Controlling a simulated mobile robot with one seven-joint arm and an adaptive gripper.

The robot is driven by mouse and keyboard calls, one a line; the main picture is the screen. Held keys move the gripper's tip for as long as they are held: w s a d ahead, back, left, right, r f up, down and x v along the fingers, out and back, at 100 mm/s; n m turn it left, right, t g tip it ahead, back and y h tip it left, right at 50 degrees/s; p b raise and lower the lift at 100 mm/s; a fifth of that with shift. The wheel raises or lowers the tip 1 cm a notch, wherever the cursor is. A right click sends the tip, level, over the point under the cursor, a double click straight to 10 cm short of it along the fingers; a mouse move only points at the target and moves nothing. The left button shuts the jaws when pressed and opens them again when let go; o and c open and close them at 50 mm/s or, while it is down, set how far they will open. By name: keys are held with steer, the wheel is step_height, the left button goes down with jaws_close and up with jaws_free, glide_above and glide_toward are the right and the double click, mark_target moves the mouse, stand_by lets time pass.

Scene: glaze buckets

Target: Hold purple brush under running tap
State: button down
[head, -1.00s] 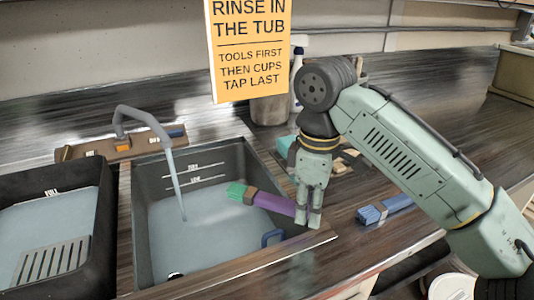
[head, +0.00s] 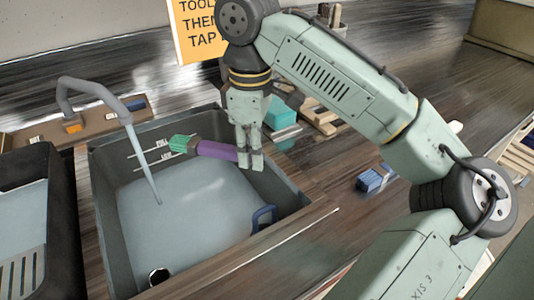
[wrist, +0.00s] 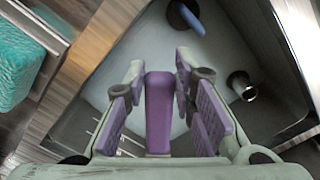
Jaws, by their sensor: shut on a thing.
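My gripper (head: 250,164) is shut on the handle of the purple brush (head: 217,150) and holds it roughly level over the right back part of the tub (head: 283,197). The brush's green bristles (head: 183,143) point left toward the tap (head: 92,88). Water (head: 143,165) runs from the tap into the tub. In the head view the bristles are a short way right of the stream and apart from it. In the wrist view the purple handle (wrist: 158,112) lies between the finger pads (wrist: 160,72); the bristles are not visible there.
A blue handle-shaped thing (head: 263,217) is at the tub's right wall. A second basin (head: 28,200) stands at the left. A blue-bristled brush (head: 372,179) lies on the counter to the right. A teal block (head: 282,112) and an orange sign (head: 197,30) are behind my gripper.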

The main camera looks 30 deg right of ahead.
mark_target(214, 149)
steer(key=w+a+b, duration=0.1)
steer(key=w+a+f+b, duration=0.1)
steer(key=a, duration=0.1)
steer(key=shift+w+a, duration=0.2)
steer(key=shift+w, duration=0.2)
steer(key=w+a, duration=0.2)
steer(key=shift+a+f, duration=0.15)
steer(key=shift+a, duration=0.15)
steer(key=shift+w+a+f+p, duration=0.3)
steer(key=shift+w+a, duration=0.35)
steer(key=shift+a, duration=0.15)
steer(key=shift+w+d, duration=0.1)
steer(key=shift+w, duration=0.05)
steer(key=shift+w+d+p, duration=0.3)
steer(key=shift+w+p, duration=0.05)
steer(key=shift+p, duration=0.15)
steer(key=shift+s, duration=0.1)
steer(key=shift+s+a+p, duration=0.35)
steer(key=shift+s+a, duration=0.05)
steer(key=shift+w+d, duration=0.1)
